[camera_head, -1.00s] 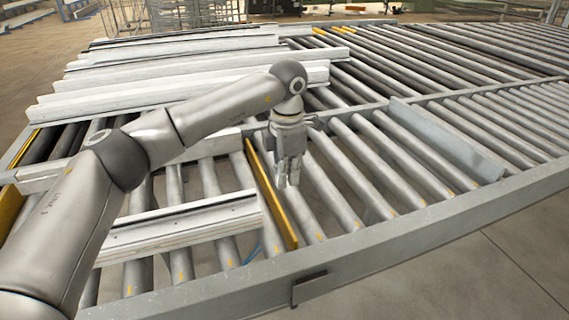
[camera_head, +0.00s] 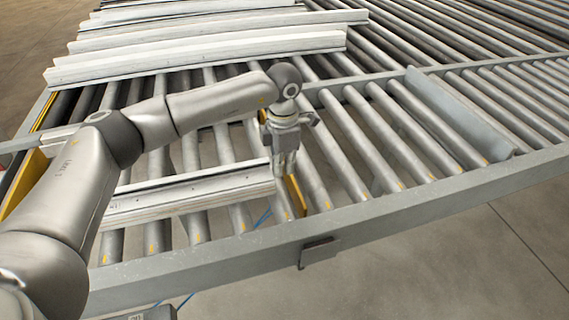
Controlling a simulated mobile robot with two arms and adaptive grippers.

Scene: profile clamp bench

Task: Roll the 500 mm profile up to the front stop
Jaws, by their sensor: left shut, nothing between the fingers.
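A short pale profile (camera_head: 190,197) lies across the rollers in the front lane at left. Its left part is hidden behind my left arm. Its right end is close to a yellow plate (camera_head: 294,195) standing between rollers; whether they touch I cannot tell. My left gripper (camera_head: 287,172) points down, shut and empty, at the profile's right end and in front of part of the yellow plate. Whether it touches either is unclear. No length marking on the profile is readable. My right gripper is out of view.
Several longer pale profiles (camera_head: 200,54) lie side by side on the rear rollers. A grey upright plate (camera_head: 455,108) stands on the front lane at right. Bare rollers lie between it and my gripper. The grey front rail (camera_head: 400,210) borders the lane.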

